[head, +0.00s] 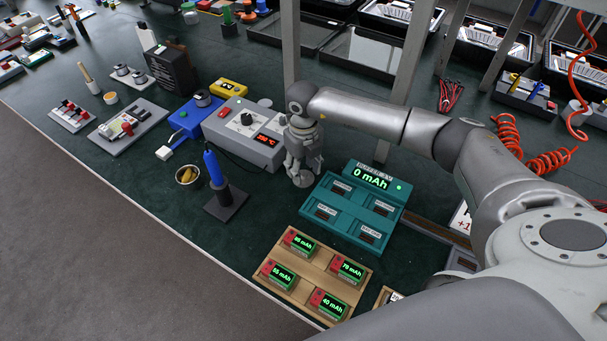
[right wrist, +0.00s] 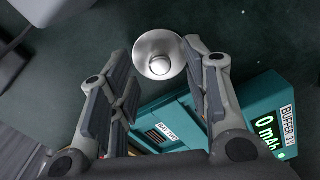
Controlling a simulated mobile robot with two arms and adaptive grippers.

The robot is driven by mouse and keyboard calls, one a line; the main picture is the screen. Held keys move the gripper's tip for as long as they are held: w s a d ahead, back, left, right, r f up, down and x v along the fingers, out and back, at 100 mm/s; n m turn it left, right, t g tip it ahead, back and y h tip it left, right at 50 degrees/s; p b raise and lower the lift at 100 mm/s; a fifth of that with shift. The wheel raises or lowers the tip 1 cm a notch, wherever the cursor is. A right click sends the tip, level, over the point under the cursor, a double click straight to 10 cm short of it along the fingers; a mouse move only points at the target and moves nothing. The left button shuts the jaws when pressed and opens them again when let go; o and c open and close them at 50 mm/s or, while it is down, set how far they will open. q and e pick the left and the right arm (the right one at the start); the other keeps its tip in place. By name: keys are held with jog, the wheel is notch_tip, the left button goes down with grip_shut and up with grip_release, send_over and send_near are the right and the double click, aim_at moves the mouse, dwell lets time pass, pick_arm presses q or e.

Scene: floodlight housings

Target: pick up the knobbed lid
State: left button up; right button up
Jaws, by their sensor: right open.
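The knobbed lid (right wrist: 143,46) is a round, shiny metal disc with a ball knob at its middle. In the right wrist view it lies just beyond and between the fingertips of my right gripper (right wrist: 162,75), which is open and empty. In the head view my right gripper (head: 303,168) points down just left of the teal panel, and the lid (head: 303,182) shows as a small grey disc under its fingertips, partly hidden. My left gripper is not in view.
The teal battery panel (head: 335,222) reading 0 mAh stands close on the right. A grey power unit (head: 235,150) is close on the left. A soldering iron stand (head: 226,203) and a wooden battery tray (head: 322,259) are nearer the front edge.

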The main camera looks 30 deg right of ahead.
jog(key=shift+f, duration=0.95)
jog(key=shift+c, duration=1.4)
grip_shut()
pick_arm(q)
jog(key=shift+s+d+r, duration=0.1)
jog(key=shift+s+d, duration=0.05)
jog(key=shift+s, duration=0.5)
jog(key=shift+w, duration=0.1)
